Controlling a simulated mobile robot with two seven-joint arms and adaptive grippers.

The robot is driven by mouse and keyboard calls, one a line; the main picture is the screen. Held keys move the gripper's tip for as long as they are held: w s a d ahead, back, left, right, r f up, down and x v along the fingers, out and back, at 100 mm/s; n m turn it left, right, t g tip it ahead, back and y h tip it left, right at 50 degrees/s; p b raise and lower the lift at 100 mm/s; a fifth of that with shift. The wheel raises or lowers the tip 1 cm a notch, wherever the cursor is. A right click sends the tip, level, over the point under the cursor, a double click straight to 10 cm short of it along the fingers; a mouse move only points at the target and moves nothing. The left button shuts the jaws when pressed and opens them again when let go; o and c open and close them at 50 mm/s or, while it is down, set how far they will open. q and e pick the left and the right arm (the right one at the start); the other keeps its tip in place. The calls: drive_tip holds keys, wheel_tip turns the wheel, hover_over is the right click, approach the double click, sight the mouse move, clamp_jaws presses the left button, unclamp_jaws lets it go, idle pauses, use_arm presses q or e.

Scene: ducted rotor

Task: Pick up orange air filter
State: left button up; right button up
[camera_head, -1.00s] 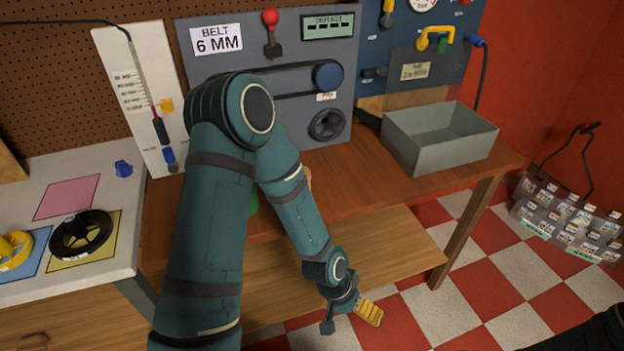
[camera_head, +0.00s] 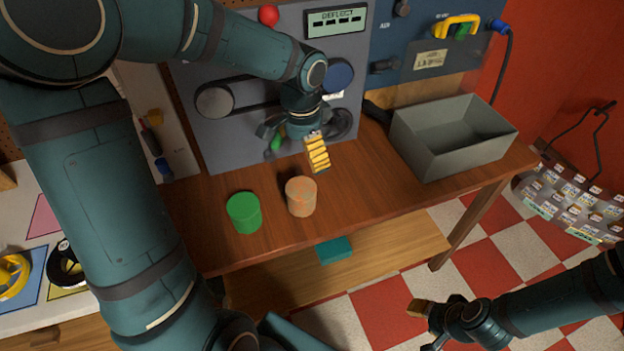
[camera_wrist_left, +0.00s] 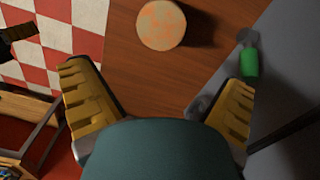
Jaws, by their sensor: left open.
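The orange air filter (camera_head: 300,196) is a short, speckled orange cylinder standing upright on the wooden bench. In the left wrist view its round top (camera_wrist_left: 161,24) shows beyond the fingertips, near the upper edge. My left gripper (camera_head: 296,158) is open and empty above the bench, behind the filter and close to the grey machine panel. Its yellow-padded fingers are spread wide in the wrist view (camera_wrist_left: 158,80), and neither touches the filter. My right gripper (camera_head: 420,328) is at the lower right over the checkered floor, its fingers apart and empty.
A green cylinder (camera_head: 244,212) stands just left of the filter. A grey open bin (camera_head: 450,165) is at the bench's right end. The belt panel (camera_head: 225,135) rises behind. A teal box (camera_head: 334,249) lies on the lower shelf. The bench between filter and bin is clear.

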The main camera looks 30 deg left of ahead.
sight(302, 188)
use_arm(q)
drive_tip(key=f, duration=0.2)
drive_tip(key=f+b, duration=0.1)
drive_tip(key=f, duration=0.5)
drive_tip(key=shift+s+a+f+b, duration=0.1)
drive_tip(key=shift+s+a+b, duration=0.05)
drive_tip(key=shift+s+b, duration=0.25)
wheel_tip(302, 188, down, 5)
drive_tip(key=shift+a+f+b, duration=0.1)
drive_tip(key=shift+b, duration=0.55)
use_arm(e)
drive_tip(key=f, duration=0.1)
drive_tip(key=s+f, duration=0.1)
drive_tip(key=f, duration=0.1)
drive_tip(key=shift+s+a, duration=0.15)
drive_tip(key=shift+s, duration=0.1)
use_arm(q)
drive_tip(key=shift+c, duration=0.3)
drive_tip(key=c, duration=1.1)
drive_tip(key=shift+o, duration=0.2)
